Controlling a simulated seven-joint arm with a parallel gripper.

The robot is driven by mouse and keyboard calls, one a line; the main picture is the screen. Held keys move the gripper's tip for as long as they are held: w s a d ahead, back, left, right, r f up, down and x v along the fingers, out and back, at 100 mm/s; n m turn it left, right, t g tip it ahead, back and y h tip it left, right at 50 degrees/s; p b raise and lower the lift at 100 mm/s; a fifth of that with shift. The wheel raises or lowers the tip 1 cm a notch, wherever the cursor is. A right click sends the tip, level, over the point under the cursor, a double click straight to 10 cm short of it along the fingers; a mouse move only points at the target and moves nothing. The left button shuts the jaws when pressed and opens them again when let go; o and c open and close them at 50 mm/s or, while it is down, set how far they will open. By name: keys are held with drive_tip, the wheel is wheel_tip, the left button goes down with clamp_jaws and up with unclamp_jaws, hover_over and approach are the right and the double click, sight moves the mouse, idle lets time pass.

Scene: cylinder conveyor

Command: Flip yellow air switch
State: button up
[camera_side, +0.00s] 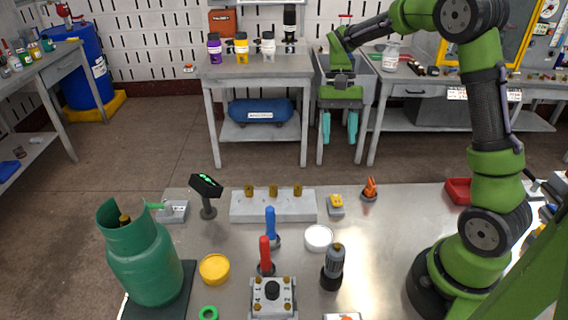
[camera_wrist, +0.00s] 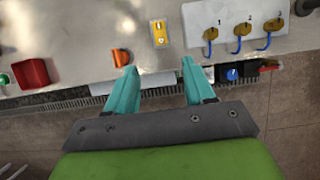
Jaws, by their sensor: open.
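The yellow air switch (camera_side: 336,203) is a small yellow piece on a grey base, standing on the metal table between the three-knob block and an orange switch. In the wrist view the yellow switch (camera_wrist: 159,32) lies beyond my fingertips, near the top middle. My gripper (camera_side: 339,127) has teal fingers pointing down, spread apart with nothing between them. In the side view it hangs past the table's far edge, apart from the switch. In the wrist view my gripper (camera_wrist: 160,70) is over the table's edge strip.
The orange switch (camera_side: 370,188) stands right of the yellow one. The white block (camera_side: 236,210) with three yellow knobs stands to its left. A red tray (camera_side: 458,191) is farther right. A green gas cylinder (camera_side: 150,265), red and blue handles, and a white round lid (camera_side: 319,238) are nearer.

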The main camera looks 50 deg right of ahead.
sight(337, 199)
drive_tip(key=x, duration=1.4)
drive_tip(key=shift+s+a+f, duration=0.1)
drive_tip(key=shift+f, duration=0.2)
clamp_jaws()
drive_tip(key=shift+s+a+r+t+h, duration=0.1)
drive_tip(key=shift+s+a+t+h, duration=0.05)
drive_tip(key=shift+t+h, duration=0.35)
drive_tip(key=shift+s+a+r+t+h, duration=0.1)
drive_tip(key=shift+s+a+t+h, duration=0.05)
drive_tip(key=shift+t+h, duration=0.35)
drive_tip(key=shift+s+a+f+t+h, duration=0.1)
drive_tip(key=shift+s+a+t+h, duration=0.05)
drive_tip(key=shift+t+h, duration=0.55)
unclamp_jaws()
